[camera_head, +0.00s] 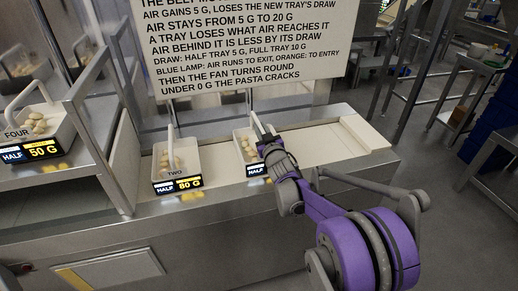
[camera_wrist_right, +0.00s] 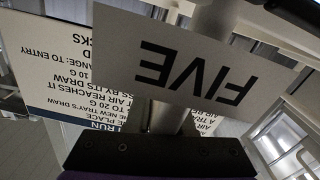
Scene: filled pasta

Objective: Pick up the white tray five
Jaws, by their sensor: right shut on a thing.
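White tray five (camera_head: 238,141) is at the middle of the head view, with pale pasta pieces in it and an upright handle. Its name plate (camera_wrist_right: 195,62) reads FIVE, upside down, in the right wrist view. My right gripper (camera_head: 265,132) is at the handle and shut on the tray. The gripper and arm hide the tray's right side and part of its display. The tray appears level; I cannot tell whether it touches the belt. My left gripper is in neither view.
White tray two (camera_head: 160,168), reading 80 G, stands left of tray five. Tray four (camera_head: 62,132), reading 50 G, is farther left behind a metal frame (camera_head: 98,125). A text sign (camera_head: 235,45) stands behind. The belt (camera_head: 318,143) to the right is clear.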

